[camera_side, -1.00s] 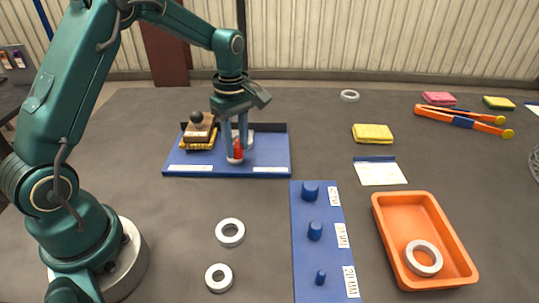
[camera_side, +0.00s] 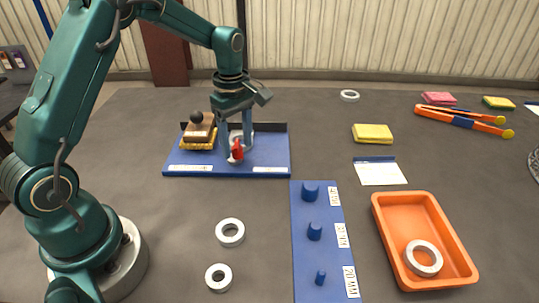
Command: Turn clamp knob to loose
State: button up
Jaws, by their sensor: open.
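The red clamp knob (camera_side: 237,150) stands on the blue fixture board (camera_side: 275,160) at the back left. My gripper (camera_side: 236,140) points down over it, with its fingers spread apart on the left and right of the knob. The gripper is open and I see no finger pressed on the knob. The white labels on the board's front edge are too small to read.
A wooden block with a dark round handle (camera_side: 199,128) sits on the board left of my gripper. A blue peg board (camera_side: 318,260), loose white rings (camera_side: 230,232) and an orange tray (camera_side: 428,245) holding a ring lie in front.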

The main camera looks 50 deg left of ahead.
aim_at(238, 143)
jog(key=shift+r, duration=2.4)
jog(key=shift+d+r, duration=0.1)
jog(key=r, duration=0.1)
jog(key=d+r+t, duration=0.1)
jog(key=r, duration=0.1)
jog(key=shift+w, duration=0.15)
jog(key=s+d+r+m+t, duration=0.3)
jog(key=s+d+r+m, duration=0.2)
jog(key=s+r, duration=0.25)
jog(key=s+d+f+m+t, duration=0.1)
jog(key=s+d+f+m, duration=0.1)
jog(key=s+m, duration=0.8)
jog(key=f+m, duration=0.1)
jog(key=m, duration=0.2)
jog(key=shift+d+f+t, duration=0.15)
jog(key=shift+f+t, duration=0.15)
jog(key=shift+f, duration=0.05)
